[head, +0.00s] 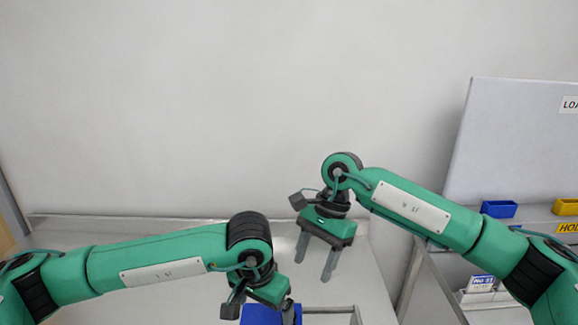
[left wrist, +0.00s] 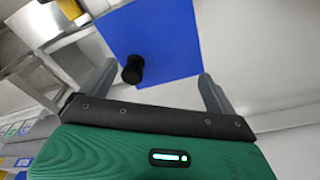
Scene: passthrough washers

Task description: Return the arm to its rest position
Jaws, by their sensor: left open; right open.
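My right gripper (head: 312,270) hangs fingers-down over the back part of the grey work surface in the head view. Its two grey fingers are apart, with nothing between them. My left gripper (head: 268,303) is low in the middle of the head view, partly cut off by the bottom edge. In the left wrist view its fingers (left wrist: 158,74) are spread wide and hold nothing. A blue flat surface (left wrist: 165,35) lies beyond them, with a black cylindrical piece (left wrist: 132,70) on it near the left finger. The blue surface also shows beside the left gripper in the head view (head: 257,315).
A grey work surface (head: 375,295) with a raised back edge stands before a plain wall. On the right, a grey panel (head: 515,150) rises behind a blue bin (head: 499,209) and a yellow bin (head: 566,207). A metal frame (head: 335,312) stands at the bottom middle.

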